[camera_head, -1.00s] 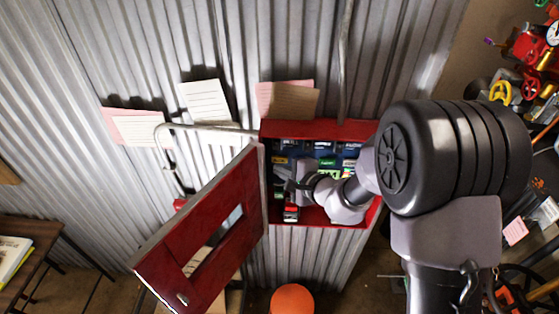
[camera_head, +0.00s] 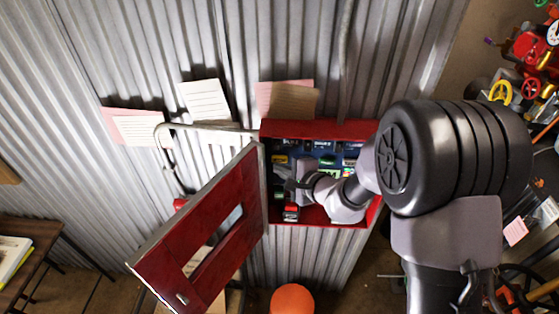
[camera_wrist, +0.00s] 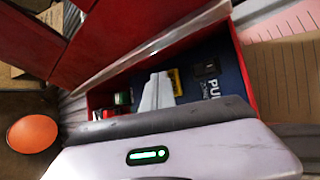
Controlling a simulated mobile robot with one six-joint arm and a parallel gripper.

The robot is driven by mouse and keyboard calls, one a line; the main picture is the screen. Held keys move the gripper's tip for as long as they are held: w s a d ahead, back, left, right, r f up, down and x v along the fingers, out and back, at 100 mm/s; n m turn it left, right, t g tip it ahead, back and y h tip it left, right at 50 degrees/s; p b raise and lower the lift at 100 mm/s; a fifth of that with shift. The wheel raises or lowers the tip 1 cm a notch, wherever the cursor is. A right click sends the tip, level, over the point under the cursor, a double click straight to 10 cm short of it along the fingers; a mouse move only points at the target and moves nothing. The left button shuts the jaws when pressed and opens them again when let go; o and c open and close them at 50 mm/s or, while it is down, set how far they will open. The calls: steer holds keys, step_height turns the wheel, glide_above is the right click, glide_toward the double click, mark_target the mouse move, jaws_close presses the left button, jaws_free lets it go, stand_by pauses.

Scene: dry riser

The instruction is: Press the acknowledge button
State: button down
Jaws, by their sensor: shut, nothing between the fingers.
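The red cabinet (camera_head: 318,128) on the corrugated wall stands open, with a blue panel of labelled devices inside. My gripper (camera_head: 288,186) reaches into the left part of the cabinet and hides some of the panel. In the wrist view, its grey fingers (camera_wrist: 155,92) are together and empty, in front of the blue panel (camera_wrist: 229,80). A yellow label (camera_wrist: 174,82) and a black device (camera_wrist: 206,68) show to the right of the fingers. A small red and green device (camera_wrist: 122,98) shows to the left. I cannot tell which part is the acknowledge button, or whether the fingertips touch anything.
The red cabinet door (camera_head: 181,250) hangs open on the left, with a window in it. A bent pipe (camera_head: 205,127) runs beside the cabinet. Paper sheets (camera_head: 205,101) hang on the wall. An orange round object (camera_head: 293,300) is below. Red and yellow valves (camera_head: 500,91) stand at right.

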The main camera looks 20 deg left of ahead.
steer(key=shift+w, duration=0.35)
steer(key=shift+w+a+b, duration=0.2)
steer(key=shift+w+b, duration=0.2)
steer(key=shift+w, duration=0.1)
stand_by(0.7)
stand_by(0.3)
steer(key=shift+s+d+b, duration=0.25)
steer(key=shift+s+b, duration=0.6)
steer(key=shift+s, duration=0.05)
